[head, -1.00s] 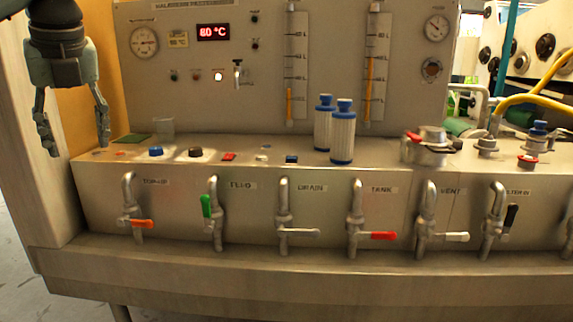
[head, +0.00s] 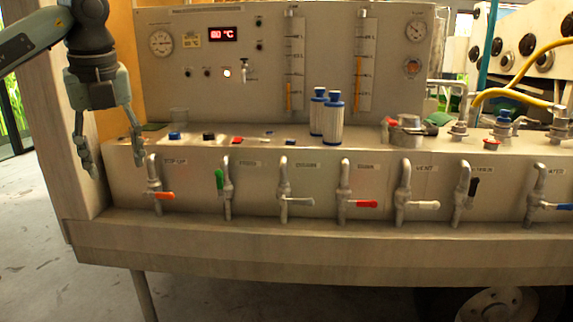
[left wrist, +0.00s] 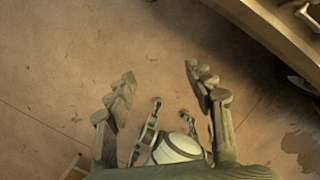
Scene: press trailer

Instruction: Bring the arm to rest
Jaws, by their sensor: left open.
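My left gripper (head: 115,158) hangs at the left of the head view, fingers pointing down and spread apart, with nothing between them. It is in front of the left end of the press panel, close to the orange-handled valve (head: 160,195). In the left wrist view my open fingers (left wrist: 160,90) show over bare floor (left wrist: 150,50), with the panel's edge at the upper right. My right gripper is not in the head view.
The steel bench front (head: 300,248) runs across the head view with a row of valves with coloured handles. Two blue-capped cartridges (head: 333,122) and a metal clamp fitting (head: 405,132) stand on the ledge. Free floor (head: 40,220) lies at the left.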

